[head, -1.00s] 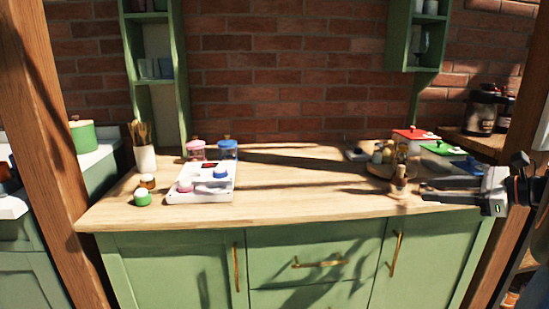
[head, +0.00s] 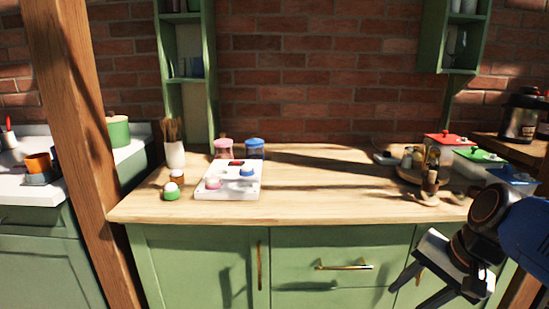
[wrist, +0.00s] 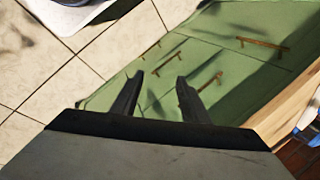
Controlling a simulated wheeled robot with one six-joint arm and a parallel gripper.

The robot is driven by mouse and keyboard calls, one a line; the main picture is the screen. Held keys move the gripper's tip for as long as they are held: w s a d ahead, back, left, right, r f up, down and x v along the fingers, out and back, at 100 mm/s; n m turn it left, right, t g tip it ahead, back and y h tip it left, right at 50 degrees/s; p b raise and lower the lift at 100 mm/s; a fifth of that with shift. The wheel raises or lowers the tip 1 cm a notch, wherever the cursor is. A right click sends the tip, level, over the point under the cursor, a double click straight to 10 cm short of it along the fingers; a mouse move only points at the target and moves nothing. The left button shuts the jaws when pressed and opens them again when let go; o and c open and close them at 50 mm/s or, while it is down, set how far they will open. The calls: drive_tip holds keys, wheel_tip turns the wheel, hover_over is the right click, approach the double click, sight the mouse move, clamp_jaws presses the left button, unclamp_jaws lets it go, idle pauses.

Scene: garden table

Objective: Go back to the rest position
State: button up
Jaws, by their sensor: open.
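My gripper (head: 415,292) is at the lower right of the head view, in front of the green cabinet (head: 200,265) and lower than the wooden worktop (head: 320,200). Its two dark fingers are apart, with nothing between them. The wrist view shows the same open fingers (wrist: 155,95) with the cabinet front and its brass handles beyond them. The gripper touches nothing that I can see.
On the worktop, a white tray (head: 240,189) with pink and blue knobs stands left, by small jars (head: 172,191). Bottles (head: 432,160) and containers with red (head: 446,139), green and blue lids stand right. The worktop's middle is clear. A wooden post (head: 70,120) rises at left.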

drive_tip(key=s+n+h, duration=0.1)
drive_tip(key=n, duration=0.1)
drive_tip(key=s+f+n+t+h, duration=0.1)
drive_tip(key=n, duration=0.2)
drive_tip(key=s+f+n+h, duration=0.1)
drive_tip(key=s+n, duration=0.1)
drive_tip(key=n, duration=0.1)
drive_tip(key=shift+d+f, duration=0.15)
drive_tip(key=shift+d, duration=0.1)
idle(1.4)
